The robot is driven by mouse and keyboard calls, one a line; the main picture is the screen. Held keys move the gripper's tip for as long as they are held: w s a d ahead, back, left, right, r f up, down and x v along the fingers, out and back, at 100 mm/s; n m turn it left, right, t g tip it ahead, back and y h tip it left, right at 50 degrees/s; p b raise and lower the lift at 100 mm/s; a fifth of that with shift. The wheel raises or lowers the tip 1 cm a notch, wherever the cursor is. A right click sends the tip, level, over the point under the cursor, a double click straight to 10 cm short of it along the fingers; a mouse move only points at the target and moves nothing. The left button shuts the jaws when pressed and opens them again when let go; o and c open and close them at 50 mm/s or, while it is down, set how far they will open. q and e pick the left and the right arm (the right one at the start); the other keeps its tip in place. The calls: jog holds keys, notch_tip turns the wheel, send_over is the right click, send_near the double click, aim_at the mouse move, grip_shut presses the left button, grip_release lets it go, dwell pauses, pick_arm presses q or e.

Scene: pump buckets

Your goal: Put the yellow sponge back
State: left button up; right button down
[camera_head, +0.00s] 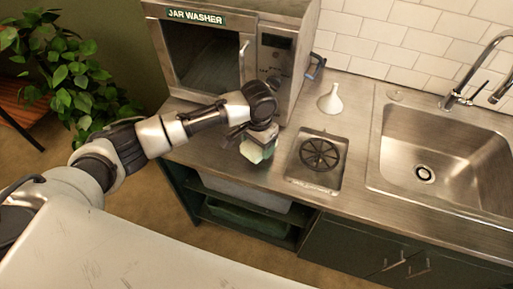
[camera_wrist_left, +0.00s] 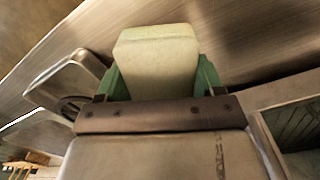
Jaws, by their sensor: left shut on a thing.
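My left gripper (camera_head: 260,142) reaches over the counter, in front of the jar washer and left of the round-grated recess. It is shut on the yellow sponge (camera_wrist_left: 157,62), a pale yellowish block held between two green fingers in the left wrist view. In the head view only a small pale part of the sponge (camera_head: 255,153) shows below the gripper. I cannot tell whether it touches the counter. My right gripper is in neither view.
The jar washer (camera_head: 205,60) stands behind my left arm. A recess with a round black grate (camera_head: 319,153), a white funnel (camera_head: 331,99) and a steel sink (camera_head: 440,150) lie to the right. Grey and green bins (camera_head: 245,194) sit on shelves below the counter.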

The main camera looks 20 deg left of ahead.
aim_at(257, 152)
pick_arm(q)
jog(key=f, duration=0.2)
jog(key=f+p, duration=0.1)
jog(key=shift+s+a+f, duration=0.1)
jog(key=shift+s+f, duration=0.1)
jog(key=shift+f, duration=0.4)
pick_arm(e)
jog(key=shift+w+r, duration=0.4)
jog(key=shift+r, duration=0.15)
pick_arm(q)
jog(key=o, duration=0.8)
jog(key=shift+f, duration=0.1)
notch_tip(257, 152, up, 12)
jog(key=shift+r+b, duration=0.1)
jog(key=shift+b, duration=1.1)
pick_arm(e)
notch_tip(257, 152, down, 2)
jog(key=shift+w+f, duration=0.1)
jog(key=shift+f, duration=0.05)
